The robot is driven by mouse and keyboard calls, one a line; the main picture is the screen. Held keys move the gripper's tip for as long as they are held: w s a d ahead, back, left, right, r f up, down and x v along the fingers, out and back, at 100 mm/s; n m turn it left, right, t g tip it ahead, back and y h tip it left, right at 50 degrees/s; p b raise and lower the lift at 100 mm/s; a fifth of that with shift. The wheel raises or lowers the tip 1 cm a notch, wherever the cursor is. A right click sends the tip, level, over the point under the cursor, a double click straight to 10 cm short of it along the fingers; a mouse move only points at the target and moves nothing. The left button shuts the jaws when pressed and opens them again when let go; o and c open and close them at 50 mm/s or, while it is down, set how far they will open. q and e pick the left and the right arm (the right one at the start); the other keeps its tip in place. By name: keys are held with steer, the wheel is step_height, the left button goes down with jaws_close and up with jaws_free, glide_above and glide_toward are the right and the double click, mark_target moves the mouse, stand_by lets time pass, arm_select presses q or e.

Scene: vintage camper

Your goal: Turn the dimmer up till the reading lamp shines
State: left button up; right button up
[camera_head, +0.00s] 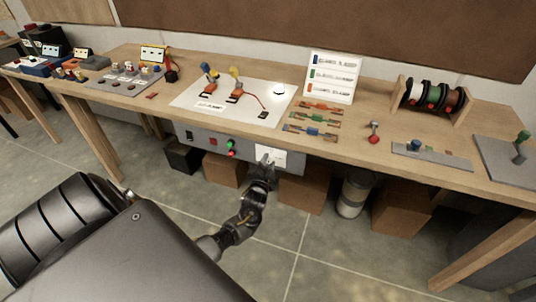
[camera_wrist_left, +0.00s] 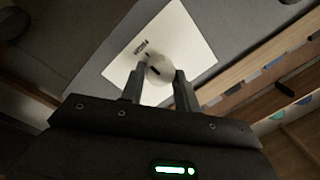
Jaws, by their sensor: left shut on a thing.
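A grey control panel (camera_head: 200,140) hangs under the front edge of the workbench, with a white plate (camera_head: 273,158) at its right part. My left gripper (camera_head: 266,162) is at this plate. In the left wrist view the dimmer, a pale round knob (camera_wrist_left: 160,69) with a dark mark, sits on the white plate (camera_wrist_left: 190,32) between the two fingers. My left gripper (camera_wrist_left: 161,84) is shut on the knob. In the head view the gripper hides the knob. A bright white round thing (camera_head: 279,89) on the bench's white board may be the lamp; I cannot tell if it is lit. My right gripper is out of view.
A red switch (camera_head: 213,141) and red and green lights (camera_head: 231,147) sit on the panel left of my gripper. Cardboard boxes (camera_head: 305,188) and a grey canister (camera_head: 352,195) stand under the bench. The floor in front is clear.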

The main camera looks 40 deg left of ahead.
arm_select(q)
steer(key=shift+m, duration=0.3)
steer(key=o, duration=1)
steer(key=shift+c, duration=0.2)
steer(key=v, duration=1.1)
steer(key=shift+b, duration=0.45)
steer(key=shift+w, duration=0.1)
